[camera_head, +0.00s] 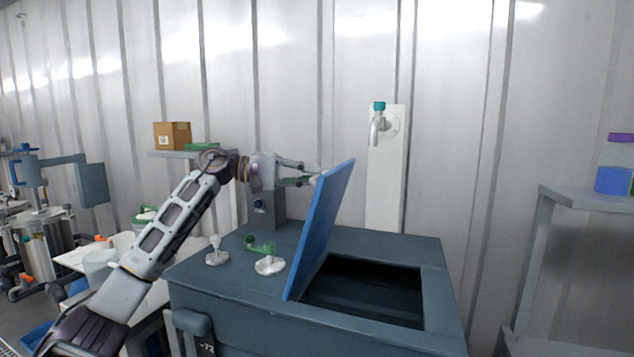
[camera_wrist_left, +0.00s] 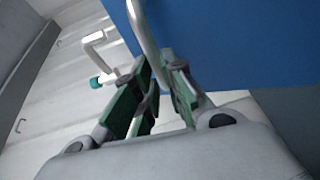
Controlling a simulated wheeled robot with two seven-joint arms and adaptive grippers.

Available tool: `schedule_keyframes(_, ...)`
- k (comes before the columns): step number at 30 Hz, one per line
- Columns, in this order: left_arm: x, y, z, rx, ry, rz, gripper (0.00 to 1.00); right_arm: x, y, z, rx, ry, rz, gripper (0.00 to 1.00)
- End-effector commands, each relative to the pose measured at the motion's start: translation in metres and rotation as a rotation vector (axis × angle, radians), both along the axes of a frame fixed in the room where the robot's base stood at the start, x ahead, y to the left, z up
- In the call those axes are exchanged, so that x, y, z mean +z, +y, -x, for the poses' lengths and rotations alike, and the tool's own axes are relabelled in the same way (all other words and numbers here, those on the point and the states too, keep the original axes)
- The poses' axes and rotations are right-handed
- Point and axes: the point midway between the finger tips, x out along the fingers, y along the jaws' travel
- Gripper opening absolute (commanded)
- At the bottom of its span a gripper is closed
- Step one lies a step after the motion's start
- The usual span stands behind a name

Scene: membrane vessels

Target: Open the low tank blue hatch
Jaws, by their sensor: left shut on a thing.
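The blue hatch (camera_head: 322,228) stands raised from the dark grey low tank (camera_head: 300,322), its top leaning a little to the right. The dark rectangular opening (camera_head: 365,290) lies uncovered to its right. My left gripper (camera_head: 313,177) is at the hatch's upper left edge. In the left wrist view, the green-padded fingers (camera_wrist_left: 158,82) are shut on the curved grey hatch handle (camera_wrist_left: 143,28), beside the blue hatch panel (camera_wrist_left: 230,45). The handle's far end is out of that frame. My right gripper is not in view.
A green-handled valve (camera_head: 268,260) and a white knob (camera_head: 216,252) stand on the tank top left of the hatch. A tap (camera_head: 377,125) is on the wall panel behind. A shelf (camera_head: 585,197) stands at right.

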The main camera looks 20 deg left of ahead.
Motion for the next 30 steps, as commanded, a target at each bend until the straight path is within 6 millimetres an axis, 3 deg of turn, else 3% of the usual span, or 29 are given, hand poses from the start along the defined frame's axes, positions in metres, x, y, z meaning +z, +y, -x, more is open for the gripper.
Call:
schedule_keyframes(15,-0.004,0.030,-0.001,0.002,0.000,0.114,0.00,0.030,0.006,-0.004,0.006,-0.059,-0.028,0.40)
schedule_keyframes(30,-0.003,0.034,0.000,0.001,0.000,0.133,0.00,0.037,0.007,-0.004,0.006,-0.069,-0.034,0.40)
